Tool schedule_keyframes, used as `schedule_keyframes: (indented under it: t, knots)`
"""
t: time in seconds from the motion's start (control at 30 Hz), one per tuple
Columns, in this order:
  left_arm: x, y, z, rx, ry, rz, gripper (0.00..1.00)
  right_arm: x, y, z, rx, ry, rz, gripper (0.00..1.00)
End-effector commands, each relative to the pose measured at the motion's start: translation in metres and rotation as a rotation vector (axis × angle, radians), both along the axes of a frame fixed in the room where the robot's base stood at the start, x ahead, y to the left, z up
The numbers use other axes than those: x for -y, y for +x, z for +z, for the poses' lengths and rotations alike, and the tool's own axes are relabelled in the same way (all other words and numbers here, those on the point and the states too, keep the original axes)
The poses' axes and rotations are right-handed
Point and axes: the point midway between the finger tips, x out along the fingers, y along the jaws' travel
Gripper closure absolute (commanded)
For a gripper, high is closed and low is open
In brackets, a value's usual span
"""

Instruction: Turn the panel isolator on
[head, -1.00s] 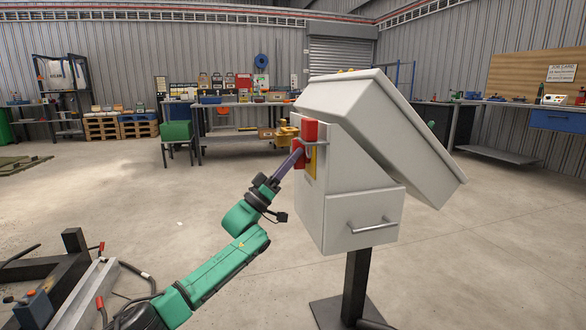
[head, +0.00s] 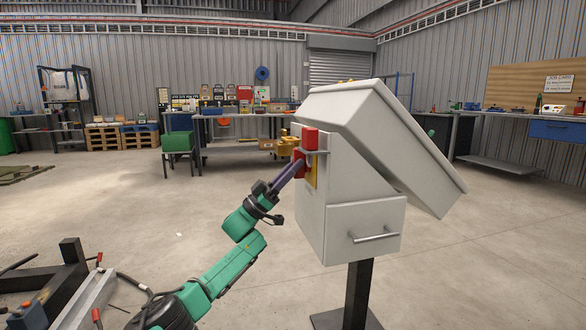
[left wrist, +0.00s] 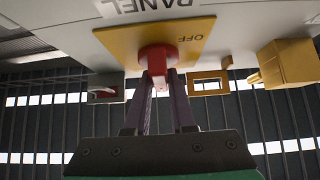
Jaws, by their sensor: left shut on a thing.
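A pale grey panel box (head: 352,184) with a sloped lid stands on a dark post. Its left side carries a yellow plate (head: 312,172) and the red isolator handle (head: 299,163). In the left wrist view the plate (left wrist: 190,42) reads OFF, and the handle (left wrist: 158,60) sticks out from a round red hub. My left gripper (left wrist: 160,88) is shut on the handle, one purple finger on each side. In the head view, this gripper (head: 295,166) reaches the handle from the lower left. My right gripper is not clearly in view.
A red block (head: 310,138) sits above the handle by a grey bracket. A yellow boxy part (left wrist: 288,64) projects beside the plate. A drawer front (head: 364,230) with a bar handle is below. Dark beams and cables lie at lower left. The floor between is clear.

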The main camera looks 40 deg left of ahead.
Motion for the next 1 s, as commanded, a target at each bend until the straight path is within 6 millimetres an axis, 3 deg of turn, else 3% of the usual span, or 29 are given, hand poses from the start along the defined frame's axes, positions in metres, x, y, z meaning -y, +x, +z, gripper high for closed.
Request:
schedule_keyframes:
  t: [0.03, 0.07, 0.1, 0.13, 0.57, 1.0]
  knots:
    - [0.001, 0.000, -0.001, 0.001, 0.003, -0.001, 1.00, 0.000, 0.000, 0.000, 0.000, 0.000, 0.000, 0.50]
    - [0.001, 0.000, -0.001, 0.001, 0.003, -0.001, 0.70, 0.000, 0.000, 0.000, 0.000, 0.000, 0.000, 0.50]
    - [0.001, 0.000, -0.001, 0.000, 0.002, -0.001, 0.55, 0.000, 0.000, 0.000, 0.000, 0.000, 0.000, 0.50]
    - [0.001, 0.000, -0.001, 0.000, 0.002, -0.001, 0.47, 0.000, 0.000, 0.000, 0.000, 0.000, 0.000, 0.50]
    - [-0.003, -0.004, -0.007, -0.002, 0.001, 0.001, 0.47, 0.000, 0.000, 0.001, -0.002, -0.001, 0.000, 0.50]
    - [-0.048, -0.066, -0.083, -0.004, 0.001, 0.002, 0.47, 0.000, 0.002, 0.014, -0.004, -0.005, 0.005, 0.50]
